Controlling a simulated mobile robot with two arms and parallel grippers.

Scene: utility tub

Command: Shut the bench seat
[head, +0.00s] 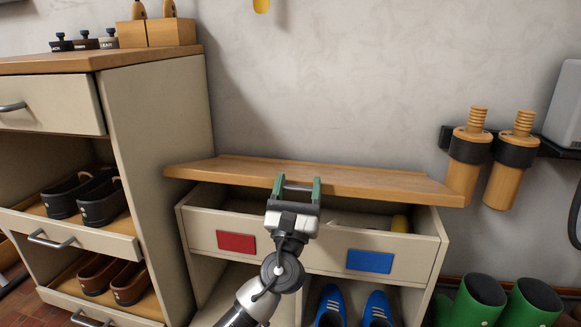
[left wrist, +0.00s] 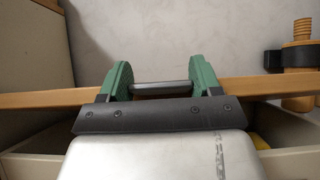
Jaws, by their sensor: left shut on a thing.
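The bench seat (head: 390,184) is a wooden lid in the middle of the head view. It stands raised above the cream bench box (head: 300,252), whose open top shows under the seat's front edge. My left gripper (head: 298,187) is at that front edge, its green fingers at the two ends of a grey bar handle, shut on it. The handle (left wrist: 160,88) and the seat's edge (left wrist: 50,98) also show in the left wrist view. My right gripper is not in view.
A yellow thing (head: 400,223) lies inside the box. A shoe cabinet (head: 155,140) stands close on the left. Blue shoes (head: 376,308) sit in the lower compartment. Green boots (head: 480,302) stand at right, below wooden-handled things (head: 468,165) on a wall rack.

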